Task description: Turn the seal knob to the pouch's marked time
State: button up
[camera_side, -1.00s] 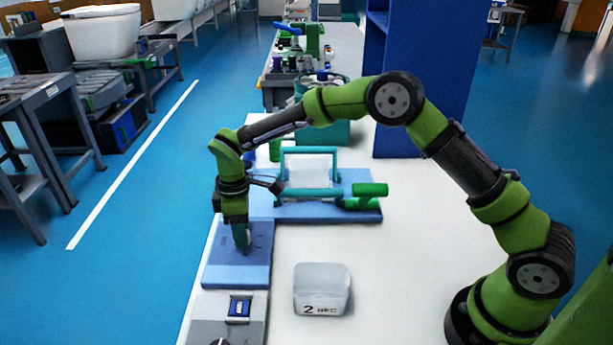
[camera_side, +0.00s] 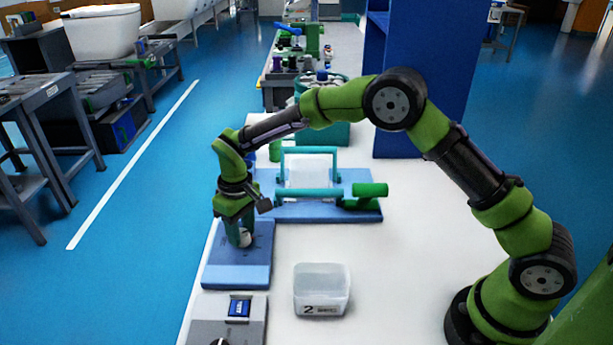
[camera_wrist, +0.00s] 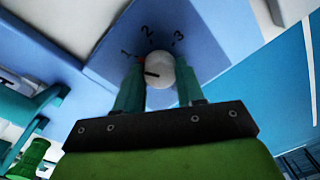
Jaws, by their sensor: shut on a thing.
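The white round seal knob (camera_wrist: 167,72) sits on a blue plate (camera_wrist: 215,45) marked 1, 2 and 3. A dark line on its face points left in the wrist view, below the 1. My gripper (camera_wrist: 160,90) is shut on the knob, one teal finger at each side. In the side view, my gripper (camera_side: 240,232) reaches down to the blue plate (camera_side: 237,270), and the knob (camera_side: 246,238) partly shows between the fingers. A whitish, pouch-like container (camera_side: 322,290) marked "2" stands on the white table to the right. Its smaller print is unreadable.
A teal frame with a green handle (camera_side: 370,190) stands on a blue base behind the knob plate. A grey box with a small blue screen (camera_side: 239,308) lies in front. A teal bin (camera_side: 325,132) stands farther back. The white table right of the container is clear.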

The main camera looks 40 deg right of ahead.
aim_at(246, 232)
dwell(0.3)
jog(key=o, duration=1)
jog(key=shift+o, duration=0.2)
notch_tip(246, 232, up, 17)
jog(key=shift+d, duration=0.35)
jog(key=shift+w, duration=0.15)
jog(key=s+d+r+m+t, duration=0.1)
jog(key=s+d, duration=0.3)
jog(key=s, duration=0.4)
jog(key=s+d+r+m+t+y, duration=0.1)
jog(key=s+d+r+m+t, duration=0.1)
jog(key=s+d, duration=0.3)
jog(key=s+d+r+m+t, duration=0.1)
jog(key=s+d+m+t, duration=0.2)
jog(key=s, duration=1)
jog(key=shift+s+d+r+t+y, duration=0.25)
jog(key=shift+d+t, duration=0.35)
jog(key=shift+d, duration=0.3)
